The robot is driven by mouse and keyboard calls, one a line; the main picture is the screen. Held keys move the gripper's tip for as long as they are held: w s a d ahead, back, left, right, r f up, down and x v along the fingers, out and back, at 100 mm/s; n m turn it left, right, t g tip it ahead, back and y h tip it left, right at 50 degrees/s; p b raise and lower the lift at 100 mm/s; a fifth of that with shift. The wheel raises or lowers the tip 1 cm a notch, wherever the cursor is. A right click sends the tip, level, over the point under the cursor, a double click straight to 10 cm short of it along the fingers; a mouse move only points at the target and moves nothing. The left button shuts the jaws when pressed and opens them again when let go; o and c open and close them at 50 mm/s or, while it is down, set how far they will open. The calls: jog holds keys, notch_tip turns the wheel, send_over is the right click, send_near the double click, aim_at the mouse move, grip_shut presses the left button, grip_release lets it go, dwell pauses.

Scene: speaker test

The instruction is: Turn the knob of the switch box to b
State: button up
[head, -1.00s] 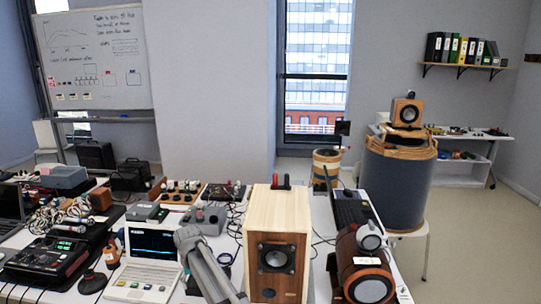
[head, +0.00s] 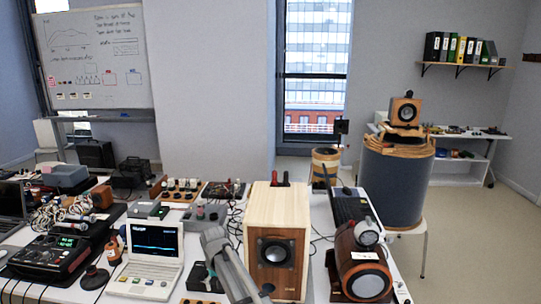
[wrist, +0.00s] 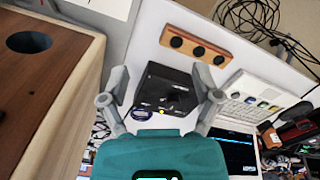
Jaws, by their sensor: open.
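The switch box is most likely the small black box (wrist: 170,90) in the wrist view, with a dark knob on top that is hard to make out and a small yellow spot near its edge. Its letters are too small to read. My gripper (wrist: 160,88) is open and empty, with one finger on each side of the box in the picture; I cannot tell the height above it. In the head view the black box (head: 199,279) is partly hidden behind my grey arm, and the gripper's fingers cannot be made out.
A wooden strip with black knobs (wrist: 197,43) lies beside the box. A white laptop-like device (head: 150,262) stands to the left. A large wooden speaker (head: 277,238) stands close on the right. Cables and instruments crowd the table's left side.

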jog(key=s+d+m, duration=0.1)
jog(key=s+d, duration=0.4)
jog(key=d, duration=0.6)
jog(key=s+d+m, duration=0.1)
jog(key=s+d, duration=0.5)
jog(key=d, duration=0.5)
jog(key=s+d+m, duration=0.2)
jog(key=s+d, duration=0.3)
jog(key=d, duration=0.7)
jog(key=shift+s, duration=0.2)
jog(key=shift+d+f, duration=0.1)
